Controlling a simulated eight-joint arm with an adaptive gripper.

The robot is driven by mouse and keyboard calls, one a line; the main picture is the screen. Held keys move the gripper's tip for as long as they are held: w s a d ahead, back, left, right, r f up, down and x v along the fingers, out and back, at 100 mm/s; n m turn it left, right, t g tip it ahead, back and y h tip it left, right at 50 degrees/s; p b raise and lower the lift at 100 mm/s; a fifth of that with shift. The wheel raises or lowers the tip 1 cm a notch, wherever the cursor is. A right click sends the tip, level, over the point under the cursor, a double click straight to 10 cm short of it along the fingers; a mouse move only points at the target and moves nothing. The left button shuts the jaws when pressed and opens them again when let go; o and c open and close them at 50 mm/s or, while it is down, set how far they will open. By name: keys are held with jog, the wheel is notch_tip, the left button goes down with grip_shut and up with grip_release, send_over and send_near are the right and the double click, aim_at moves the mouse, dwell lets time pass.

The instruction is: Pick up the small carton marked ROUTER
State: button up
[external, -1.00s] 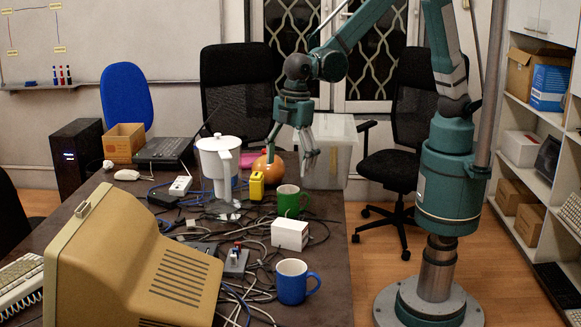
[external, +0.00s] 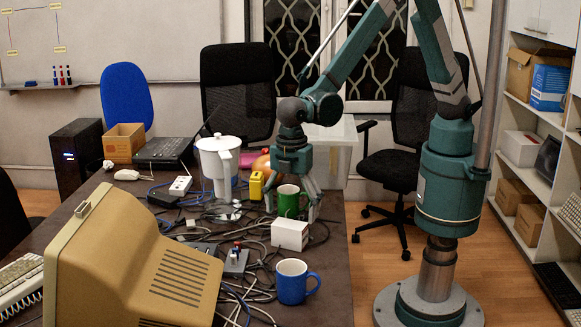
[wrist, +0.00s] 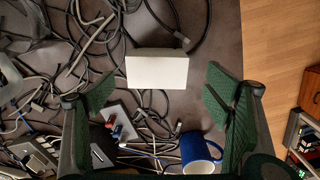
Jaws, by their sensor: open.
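The blue mug (external: 292,281) stands nearer the camera. Tangled cables (wrist: 90,45), a switch box (external: 236,262), a yellow object (external: 256,186) and a white pitcher (external: 216,165) crowd the left.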

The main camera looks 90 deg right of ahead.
aim_at(290, 224)
jog(key=shift+f, duration=1.3)
jog(key=shift+w+f+b, duration=0.15)
jog(key=shift+f+b, duration=0.25)
jog(key=shift+f, duration=0.9)
jog(key=shift+w+f+b, duration=0.1)
jog(key=shift+f+b, duration=0.3)
jog(key=shift+f, duration=0.9)
jog(key=c, duration=1.1)
